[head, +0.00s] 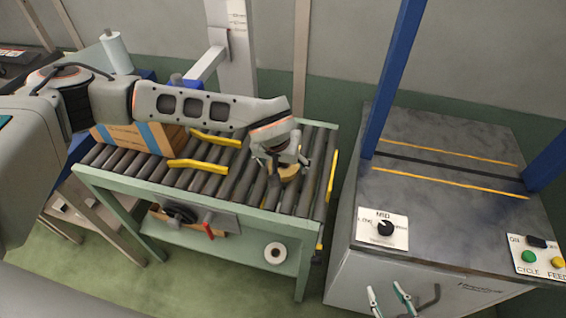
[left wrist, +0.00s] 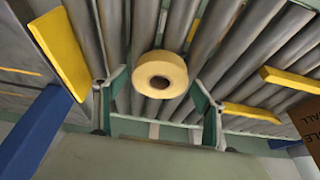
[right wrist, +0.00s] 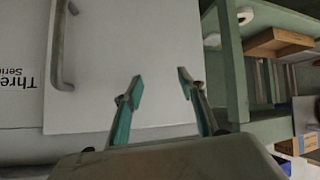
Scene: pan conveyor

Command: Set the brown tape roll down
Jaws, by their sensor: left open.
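The brown tape roll, pale tan with a dark core, shows on the roller conveyor near its right end (head: 290,174). In the left wrist view the tape roll (left wrist: 172,69) appears to lie on the rollers. My left gripper (head: 283,168) is low over it and partly hides it in the head view. Its fingers (left wrist: 160,78) are spread apart on either side of the roll, with a visible gap on both sides. My right gripper (head: 390,296) is open and empty in front of the grey machine; its fingertips (right wrist: 159,80) are apart.
Yellow guides (head: 198,165) lie along the conveyor (head: 110,185). A cardboard box (head: 115,137) with blue stripes stands at its left end. A white roll (head: 275,253) and a tool box lie on the lower shelf. The grey machine (head: 430,215) with blue posts stands to the right.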

